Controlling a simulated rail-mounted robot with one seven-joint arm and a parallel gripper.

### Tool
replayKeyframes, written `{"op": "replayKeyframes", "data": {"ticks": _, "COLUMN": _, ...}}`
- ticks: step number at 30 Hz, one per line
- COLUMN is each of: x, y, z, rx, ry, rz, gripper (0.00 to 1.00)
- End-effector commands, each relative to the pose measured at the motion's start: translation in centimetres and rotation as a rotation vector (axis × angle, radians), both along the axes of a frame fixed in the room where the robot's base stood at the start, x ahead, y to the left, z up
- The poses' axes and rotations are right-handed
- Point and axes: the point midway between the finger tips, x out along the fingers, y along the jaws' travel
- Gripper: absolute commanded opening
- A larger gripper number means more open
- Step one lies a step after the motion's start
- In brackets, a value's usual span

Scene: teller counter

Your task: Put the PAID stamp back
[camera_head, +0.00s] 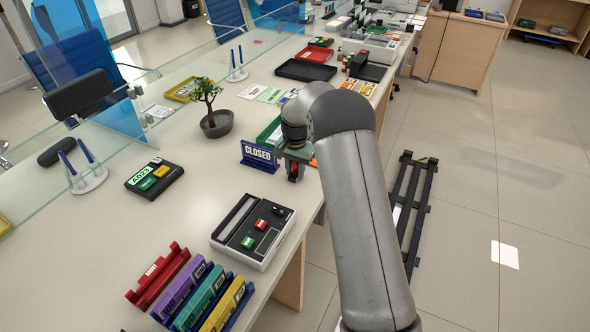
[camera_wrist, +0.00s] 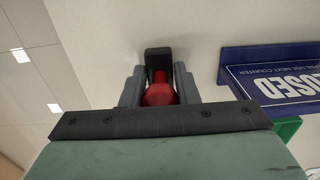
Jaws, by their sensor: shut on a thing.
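My gripper (camera_head: 296,168) is over the counter, just right of the blue CLOSED sign (camera_head: 259,156). It is shut on a small red-handled stamp (camera_head: 293,173). In the wrist view the stamp's red handle (camera_wrist: 160,93) sits between the fingers, with a black block beyond it. No PAID lettering is readable on it. Farther along the counter, a few small dark and red upright things (camera_head: 357,62), which look like stamps, stand beside a black tray (camera_head: 372,73); they are too small to read.
The CLOSED sign (camera_wrist: 275,82) is close to the right of my gripper in the wrist view. A potted tree (camera_head: 216,122) stands behind it. Bare counter (camera_head: 180,215) lies left.

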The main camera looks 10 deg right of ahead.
Motion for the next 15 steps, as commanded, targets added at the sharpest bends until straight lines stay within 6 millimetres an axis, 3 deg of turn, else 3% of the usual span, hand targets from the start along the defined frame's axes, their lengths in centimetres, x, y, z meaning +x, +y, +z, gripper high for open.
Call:
{"op": "replayKeyframes", "data": {"ticks": 3, "x": -0.01, "y": 0.00, "z": -0.48, "rx": -0.001, "ry": 0.001, "rz": 0.000, "gripper": 0.13}}
{"op": "replayKeyframes", "data": {"ticks": 4, "x": -0.01, "y": 0.00, "z": -0.34, "rx": 0.000, "ry": 0.000, "rz": 0.000, "gripper": 0.36}}
{"op": "replayKeyframes", "data": {"ticks": 6, "x": -0.02, "y": 0.00, "z": -0.32, "rx": -0.001, "ry": 0.001, "rz": 0.000, "gripper": 0.49}}
{"op": "replayKeyframes", "data": {"ticks": 15, "x": -0.01, "y": 0.00, "z": -0.02, "rx": 0.000, "ry": 0.000, "rz": 0.000, "gripper": 0.49}}
